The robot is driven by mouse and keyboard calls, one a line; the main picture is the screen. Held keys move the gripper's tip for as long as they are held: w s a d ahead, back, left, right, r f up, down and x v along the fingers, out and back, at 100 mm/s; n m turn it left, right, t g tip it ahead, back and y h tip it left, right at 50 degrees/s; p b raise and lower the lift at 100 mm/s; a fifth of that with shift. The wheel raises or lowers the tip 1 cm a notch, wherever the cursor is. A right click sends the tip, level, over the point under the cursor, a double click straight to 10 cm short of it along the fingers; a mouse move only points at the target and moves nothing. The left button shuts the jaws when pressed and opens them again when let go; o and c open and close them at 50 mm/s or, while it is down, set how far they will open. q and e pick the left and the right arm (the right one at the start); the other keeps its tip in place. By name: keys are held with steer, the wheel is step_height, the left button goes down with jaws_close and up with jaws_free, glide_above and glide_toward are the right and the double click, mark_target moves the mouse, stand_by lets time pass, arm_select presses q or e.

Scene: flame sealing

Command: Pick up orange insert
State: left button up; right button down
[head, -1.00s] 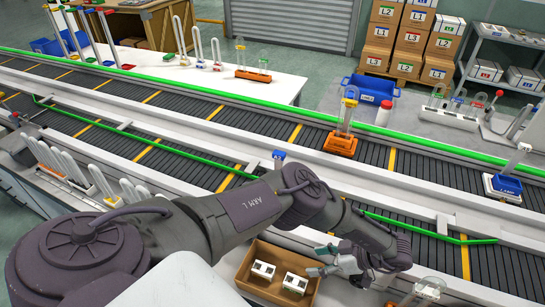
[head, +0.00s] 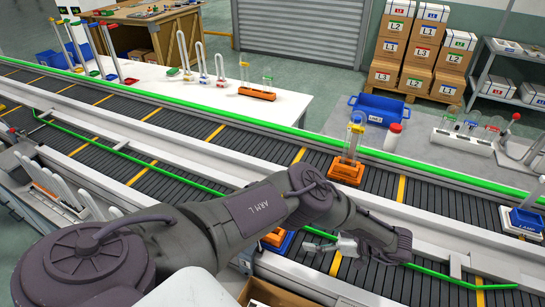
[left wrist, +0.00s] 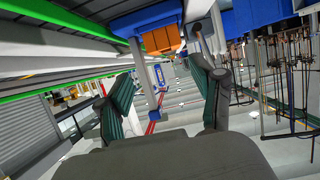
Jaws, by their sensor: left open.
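An orange block (head: 274,237), apparently the insert, shows just below my left arm on a blue carrier (head: 287,243), at the near conveyor. The arm hides part of both. My left gripper (head: 313,240) is open and empty, to the right of the block and apart from it. Another orange base (head: 346,170) with glass tubes stands on the far conveyor. My right gripper is not in view.
A cardboard box (head: 272,292) is partly cut off at the bottom edge. A blue carrier (head: 526,220) stands at right. A blue bin (head: 378,108) and an orange rack (head: 257,93) are beyond the conveyor. Green rails edge the belts.

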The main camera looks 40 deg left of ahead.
arm_select(q)
steer(key=x, duration=0.3)
steer(key=s+x, duration=0.1)
steer(key=x, duration=0.2)
steer(key=shift+a, duration=0.35)
steer(key=shift+s+a+f, duration=0.15)
steer(key=shift+a+f, duration=0.15)
steer(key=shift+a, duration=0.3)
steer(key=x, duration=0.3)
steer(key=shift+s+a, duration=0.15)
steer(key=shift+a, duration=0.1)
steer(key=shift+a+f, duration=0.15)
steer(key=shift+a, duration=0.2)
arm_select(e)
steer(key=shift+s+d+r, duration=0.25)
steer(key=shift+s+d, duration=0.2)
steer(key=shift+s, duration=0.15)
arm_select(q)
steer(key=shift+d, duration=0.1)
steer(key=shift+c, duration=0.2)
